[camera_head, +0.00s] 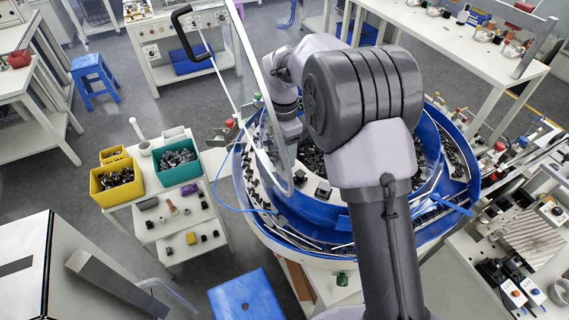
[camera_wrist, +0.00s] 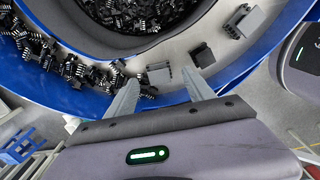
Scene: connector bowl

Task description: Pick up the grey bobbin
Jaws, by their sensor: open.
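My gripper (camera_wrist: 160,76) shows in the wrist view, its two grey fingers apart over the pale track of the blue-rimmed bowl (camera_wrist: 95,104). A small light-grey piece (camera_wrist: 158,77), perhaps the grey bobbin, lies on the track between the fingertips, with no clear contact. A larger grey block with a dark part (camera_wrist: 248,20) lies farther along the track to the right; I cannot tell for sure which is the bobbin. In the head view the bowl (camera_head: 275,212) stands under my arm, which hides its middle and the fingers.
Black connectors (camera_wrist: 80,70) crowd the track left of my gripper. A black block (camera_wrist: 202,55) lies right of the fingers. In the head view, a cart left of the bowl carries a yellow bin (camera_head: 103,198) and a teal bin (camera_head: 178,177). A blue stool (camera_head: 245,300) stands in front.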

